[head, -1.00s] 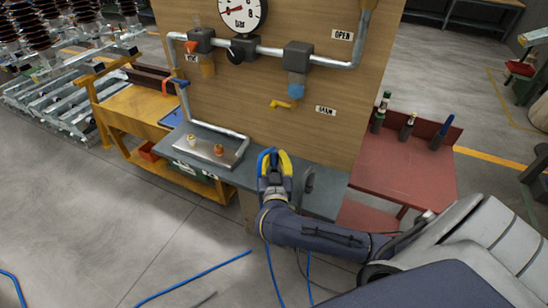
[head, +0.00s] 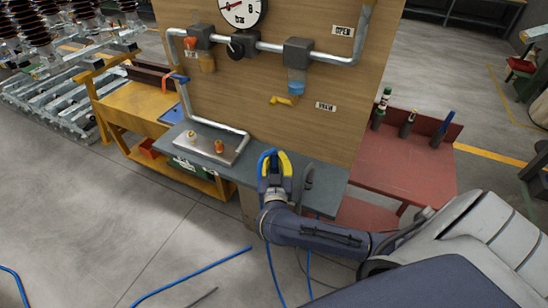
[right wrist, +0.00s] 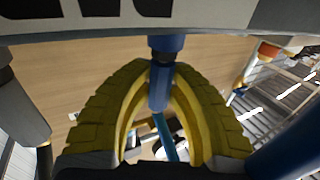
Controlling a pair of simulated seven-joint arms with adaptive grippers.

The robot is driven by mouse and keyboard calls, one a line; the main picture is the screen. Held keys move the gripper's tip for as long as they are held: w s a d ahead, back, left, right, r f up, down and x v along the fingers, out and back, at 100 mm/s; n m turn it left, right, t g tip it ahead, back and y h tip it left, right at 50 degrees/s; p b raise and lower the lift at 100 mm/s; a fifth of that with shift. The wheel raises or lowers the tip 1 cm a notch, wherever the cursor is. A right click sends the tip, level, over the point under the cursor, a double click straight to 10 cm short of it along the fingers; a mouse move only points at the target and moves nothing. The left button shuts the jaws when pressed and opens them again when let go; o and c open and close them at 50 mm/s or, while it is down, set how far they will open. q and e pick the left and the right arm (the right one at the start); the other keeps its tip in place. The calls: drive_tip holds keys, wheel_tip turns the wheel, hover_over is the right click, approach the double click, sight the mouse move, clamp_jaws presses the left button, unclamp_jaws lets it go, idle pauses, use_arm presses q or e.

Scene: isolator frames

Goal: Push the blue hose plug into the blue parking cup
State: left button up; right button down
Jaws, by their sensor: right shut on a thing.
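My right gripper (head: 274,158) has yellow fingers and is shut on the blue hose plug (head: 264,156), in front of the board above the grey shelf. In the right wrist view the blue plug (right wrist: 158,90) stands between the two yellow fingers (right wrist: 165,110), with a dark ring and a wider blue part above it. A light blue hose shows below it. A blue cup-like fitting (head: 296,88) hangs under the right-hand grey block on the pipe, up and right of the gripper and apart from it. I cannot tell whether this is the parking cup. My left gripper is out of view.
A metal tray (head: 185,143) with small fittings sits on the grey shelf (head: 325,195) to the left. A yellow handle (head: 281,100) projects from the wooden board (head: 235,90). A red table (head: 405,165) with bottles stands at right. Blue hose (head: 195,273) lies on the floor.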

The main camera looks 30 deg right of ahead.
drive_tip(key=shift+f, duration=0.25)
idle(0.3)
drive_tip(key=c, duration=1.2)
unclamp_jaws()
drive_tip(key=shift+c, duration=0.2)
drive_tip(key=v, duration=1.2)
